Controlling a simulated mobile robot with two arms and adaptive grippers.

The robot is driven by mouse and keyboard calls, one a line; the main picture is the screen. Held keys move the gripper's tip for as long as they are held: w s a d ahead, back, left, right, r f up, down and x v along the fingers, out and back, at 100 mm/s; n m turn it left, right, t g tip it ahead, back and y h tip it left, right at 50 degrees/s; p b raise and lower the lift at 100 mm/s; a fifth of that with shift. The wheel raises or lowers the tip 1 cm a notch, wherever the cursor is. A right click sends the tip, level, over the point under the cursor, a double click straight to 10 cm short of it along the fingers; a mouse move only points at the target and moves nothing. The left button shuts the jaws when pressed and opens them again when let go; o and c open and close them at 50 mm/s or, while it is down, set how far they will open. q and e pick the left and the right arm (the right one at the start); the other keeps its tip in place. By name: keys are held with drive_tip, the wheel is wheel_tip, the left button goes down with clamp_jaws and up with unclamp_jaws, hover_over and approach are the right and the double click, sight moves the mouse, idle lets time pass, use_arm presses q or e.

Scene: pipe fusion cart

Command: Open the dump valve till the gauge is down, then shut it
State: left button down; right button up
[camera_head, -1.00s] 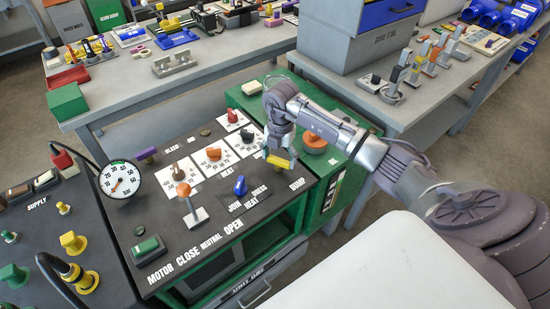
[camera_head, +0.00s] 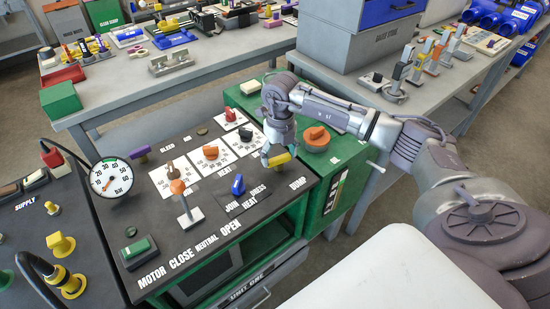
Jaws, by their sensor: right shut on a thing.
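The yellow dump valve handle (camera_head: 279,159) is at the right edge of the black panel, above the word DUMP. My right gripper (camera_head: 278,151) reaches down onto the handle and is shut on it. The fingers hide part of the handle. The round white pressure gauge (camera_head: 111,177), marked bar, stands at the panel's left side. Its red needle points to the lower left, at the low end of the scale; the exact reading is too small to tell. My left gripper is not in view.
An orange-topped round knob (camera_head: 316,138) sits just right of my gripper on the green cabinet. An orange-tipped lever (camera_head: 183,200), a blue knob (camera_head: 238,185) and a purple handle (camera_head: 140,154) are on the panel. A grey bench (camera_head: 130,104) with tools stands behind.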

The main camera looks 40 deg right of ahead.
sight(278, 159)
drive_tip(key=shift+f+n+b, duration=0.15)
drive_tip(key=shift+n+b, duration=0.3)
drive_tip(key=shift+n, duration=0.65)
drive_tip(key=shift+a, duration=0.1)
drive_tip(key=o, duration=1.1)
wheel_tip(278, 159, up, 12)
drive_tip(key=shift+r, duration=0.25)
drive_tip(key=shift+a, duration=0.1)
